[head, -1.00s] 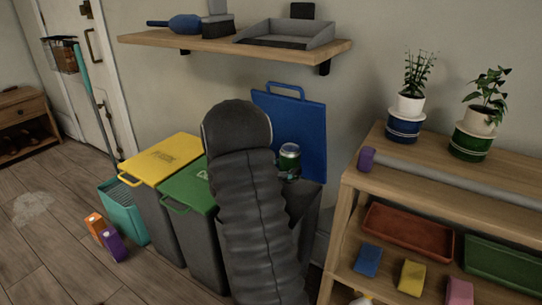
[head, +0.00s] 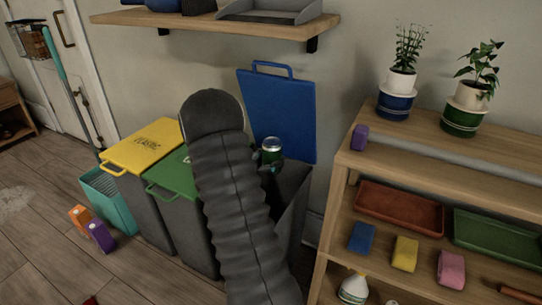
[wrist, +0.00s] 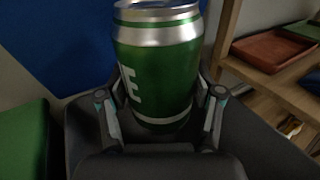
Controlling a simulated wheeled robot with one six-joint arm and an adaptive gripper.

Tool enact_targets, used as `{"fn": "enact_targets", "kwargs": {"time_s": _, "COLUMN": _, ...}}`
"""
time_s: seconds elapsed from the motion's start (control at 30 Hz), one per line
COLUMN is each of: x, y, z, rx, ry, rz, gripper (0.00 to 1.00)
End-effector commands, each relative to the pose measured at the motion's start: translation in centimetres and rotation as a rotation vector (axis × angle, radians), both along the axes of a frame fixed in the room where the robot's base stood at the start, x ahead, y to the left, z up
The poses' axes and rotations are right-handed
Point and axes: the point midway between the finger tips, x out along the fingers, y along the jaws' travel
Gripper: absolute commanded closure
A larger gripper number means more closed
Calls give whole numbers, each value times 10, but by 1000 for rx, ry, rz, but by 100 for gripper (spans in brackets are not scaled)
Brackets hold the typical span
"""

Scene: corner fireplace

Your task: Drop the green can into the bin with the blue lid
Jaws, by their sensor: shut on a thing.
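The green can (head: 271,151) has silver ends and is held upright. In the wrist view the can (wrist: 160,65) stands between the two fingers of my gripper (wrist: 162,115), which is shut on it. In the head view my gripper (head: 268,167) is mostly hidden behind my dark arm. The bin with the blue lid (head: 288,205) is dark grey, and its blue lid (head: 282,110) stands raised against the wall. The can is above the opening of this bin, in front of the lid. The bin's inside is hidden.
Bins with a green lid (head: 176,174) and a yellow lid (head: 146,146), both shut, stand to the left. A wooden shelf unit (head: 345,190) with trays, sponges and plants is close on the right. A wall shelf (head: 200,24) hangs above.

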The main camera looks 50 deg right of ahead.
Motion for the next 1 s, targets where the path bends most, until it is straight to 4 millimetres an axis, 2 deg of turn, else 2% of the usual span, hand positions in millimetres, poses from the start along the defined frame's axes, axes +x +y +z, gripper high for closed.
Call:
{"fn": "enact_targets", "kwargs": {"time_s": 0.27, "x": 0, "y": 0, "z": -1, "rx": 0, "ry": 0, "rz": 0, "gripper": 50}}
{"fn": "enact_targets", "kwargs": {"time_s": 0.3, "x": 0, "y": 0, "z": -1, "rx": 0, "ry": 0, "rz": 0, "gripper": 27}}
{"fn": "enact_targets", "kwargs": {"time_s": 0.4, "x": 0, "y": 0, "z": -1, "rx": 0, "ry": 0, "rz": 0, "gripper": 5}}
{"fn": "enact_targets", "kwargs": {"time_s": 0.77, "x": 1, "y": 2, "z": -1, "rx": 0, "ry": 0, "rz": 1, "gripper": 5}}
{"fn": "enact_targets", "kwargs": {"time_s": 0.87, "x": 3, "y": 8, "z": -1, "rx": 1, "ry": 0, "rz": 2, "gripper": 5}}
{"fn": "enact_targets", "kwargs": {"time_s": 1.0, "x": 8, "y": 30, "z": -1, "rx": 0, "ry": 0, "rz": 4, "gripper": 5}}
